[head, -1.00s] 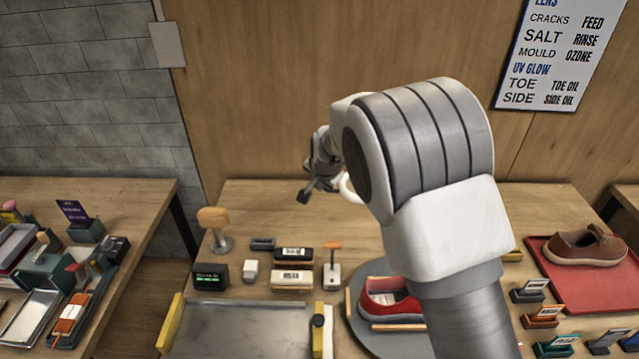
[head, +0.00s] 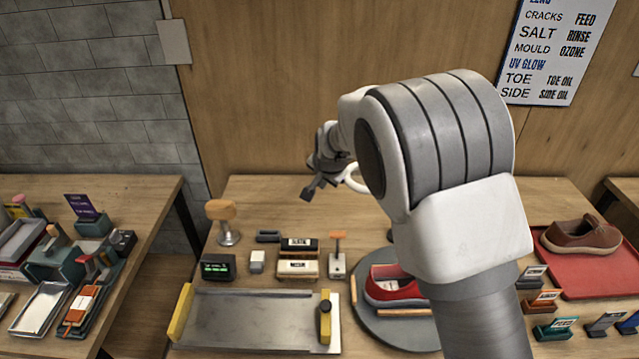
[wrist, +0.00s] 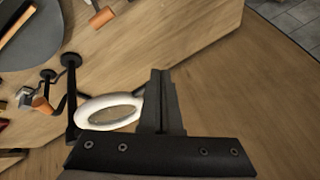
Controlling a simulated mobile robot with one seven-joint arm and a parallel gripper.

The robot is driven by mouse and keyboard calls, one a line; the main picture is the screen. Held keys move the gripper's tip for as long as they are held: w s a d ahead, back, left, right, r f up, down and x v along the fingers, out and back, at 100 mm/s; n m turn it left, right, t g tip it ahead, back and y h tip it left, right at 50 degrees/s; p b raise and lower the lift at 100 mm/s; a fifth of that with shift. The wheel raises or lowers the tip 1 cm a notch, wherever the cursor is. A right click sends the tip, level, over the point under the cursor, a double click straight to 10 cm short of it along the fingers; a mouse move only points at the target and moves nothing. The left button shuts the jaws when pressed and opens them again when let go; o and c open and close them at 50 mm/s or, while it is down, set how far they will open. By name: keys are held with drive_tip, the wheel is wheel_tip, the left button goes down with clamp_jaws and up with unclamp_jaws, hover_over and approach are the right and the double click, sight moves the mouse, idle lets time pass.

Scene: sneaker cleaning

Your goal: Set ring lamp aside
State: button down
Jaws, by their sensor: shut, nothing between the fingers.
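The ring lamp shows in the wrist view as a white ring (wrist: 100,99) beside a black post (wrist: 71,100) with a round black foot. In the head view part of the white ring (head: 357,188) shows just left of my arm's big joint, which hides the rest. My gripper (head: 306,194) is up over the back of the table, left of the ring, and points down and left. In the wrist view its fingers (wrist: 160,75) are together and empty, just right of the ring. I cannot tell whether they touch the ring.
A red sneaker (head: 386,288) sits on a grey round turntable (head: 375,327). A wooden-topped stand (head: 222,211), brushes and small blocks stand left of it, behind a metal tray (head: 255,318). A brown shoe (head: 580,237) is on a red tray (head: 583,270). The table's back left looks clear.

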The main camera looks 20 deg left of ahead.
drive_tip(key=s+a+r, duration=0.2)
drive_tip(key=s+r, duration=0.2)
drive_tip(key=r, duration=0.4)
drive_tip(key=shift+s+a+b, duration=0.15)
drive_tip(key=shift+s+b, duration=0.25)
